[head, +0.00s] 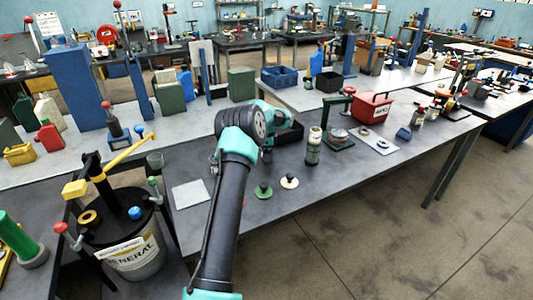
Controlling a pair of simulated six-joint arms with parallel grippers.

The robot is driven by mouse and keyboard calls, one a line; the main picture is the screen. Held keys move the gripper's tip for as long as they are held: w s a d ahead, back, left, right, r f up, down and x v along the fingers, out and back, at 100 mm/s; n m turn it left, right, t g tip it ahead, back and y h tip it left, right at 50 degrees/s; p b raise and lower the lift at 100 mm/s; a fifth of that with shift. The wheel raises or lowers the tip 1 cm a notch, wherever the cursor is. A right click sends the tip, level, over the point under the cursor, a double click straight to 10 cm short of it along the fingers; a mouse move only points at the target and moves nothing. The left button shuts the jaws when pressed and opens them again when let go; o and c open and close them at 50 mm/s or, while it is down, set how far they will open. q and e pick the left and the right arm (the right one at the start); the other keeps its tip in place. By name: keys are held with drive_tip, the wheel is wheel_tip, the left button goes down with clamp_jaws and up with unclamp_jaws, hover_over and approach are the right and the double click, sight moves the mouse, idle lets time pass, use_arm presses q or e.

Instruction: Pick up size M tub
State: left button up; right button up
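No tub shows a size mark that I can read, so I cannot tell which one is size M. A red tub (371,107) with a white label stands further right on that table. My other arm does not show.
A labelled drum (135,258) with a yellow-handled pump stands at lower left. A bottle (313,147), a green knob (263,190) and a cream knob (289,182) stand right of my arm. A green-framed stand (339,139) is beyond. The table's front right is clear.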

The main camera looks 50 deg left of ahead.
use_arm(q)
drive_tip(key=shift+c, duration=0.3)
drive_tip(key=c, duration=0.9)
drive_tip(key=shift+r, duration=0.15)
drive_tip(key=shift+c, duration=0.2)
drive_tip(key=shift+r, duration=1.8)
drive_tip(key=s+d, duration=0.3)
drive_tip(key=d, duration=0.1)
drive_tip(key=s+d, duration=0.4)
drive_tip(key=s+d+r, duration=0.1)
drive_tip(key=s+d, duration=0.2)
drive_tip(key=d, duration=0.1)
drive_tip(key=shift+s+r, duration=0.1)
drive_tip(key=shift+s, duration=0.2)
